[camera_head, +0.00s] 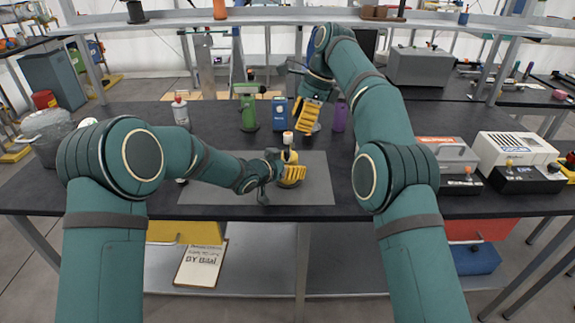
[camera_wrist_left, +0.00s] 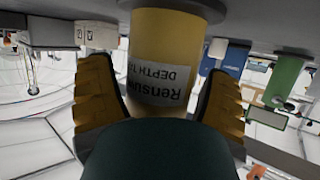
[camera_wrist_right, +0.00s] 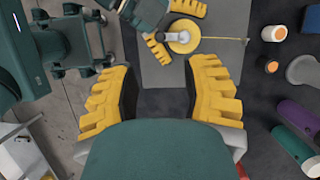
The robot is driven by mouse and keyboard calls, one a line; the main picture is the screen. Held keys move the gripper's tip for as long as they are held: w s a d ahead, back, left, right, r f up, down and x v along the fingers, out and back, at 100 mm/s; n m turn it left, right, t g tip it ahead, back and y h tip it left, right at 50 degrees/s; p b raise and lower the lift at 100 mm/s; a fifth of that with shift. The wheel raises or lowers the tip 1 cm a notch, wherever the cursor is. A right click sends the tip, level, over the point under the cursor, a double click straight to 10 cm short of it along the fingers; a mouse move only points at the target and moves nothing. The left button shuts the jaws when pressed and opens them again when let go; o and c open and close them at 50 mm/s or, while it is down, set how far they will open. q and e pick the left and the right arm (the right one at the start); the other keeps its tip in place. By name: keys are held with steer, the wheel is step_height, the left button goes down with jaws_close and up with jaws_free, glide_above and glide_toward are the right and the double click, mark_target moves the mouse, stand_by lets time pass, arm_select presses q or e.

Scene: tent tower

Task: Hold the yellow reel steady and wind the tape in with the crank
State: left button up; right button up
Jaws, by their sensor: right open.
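The yellow reel (camera_head: 290,157) stands on the grey mat, with a white-topped knob (camera_head: 287,138) above it. In the right wrist view the reel (camera_wrist_right: 183,36) shows from above, with a thin tape (camera_wrist_right: 225,38) stretched out to the right. My left gripper (camera_head: 278,178) is low at the reel, one finger on each side. In the left wrist view the reel's labelled body (camera_wrist_left: 165,45) stands between the fingers with small gaps. My right gripper (camera_head: 309,114) is open and empty, pointing down, above and behind the reel; it also shows in the right wrist view (camera_wrist_right: 158,80).
A clear-lidded box (camera_head: 447,153) and a white machine (camera_head: 514,148) are at the right. The mat's left part is clear.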

arm_select(q)
steer(key=c, duration=0.9)
steer(key=shift+o, duration=0.2)
arm_select(e)
steer(key=m+g+y, duration=0.3)
steer(key=m+y, duration=1.1)
steer(key=m, duration=2.1)
glide_toward(289, 152)
steer(key=a, duration=0.6)
steer(key=s+a, duration=0.1)
steer(key=a, duration=0.2)
steer(key=shift+s+a+f, duration=0.15)
steer(key=shift+a, duration=0.2)
jaws_close()
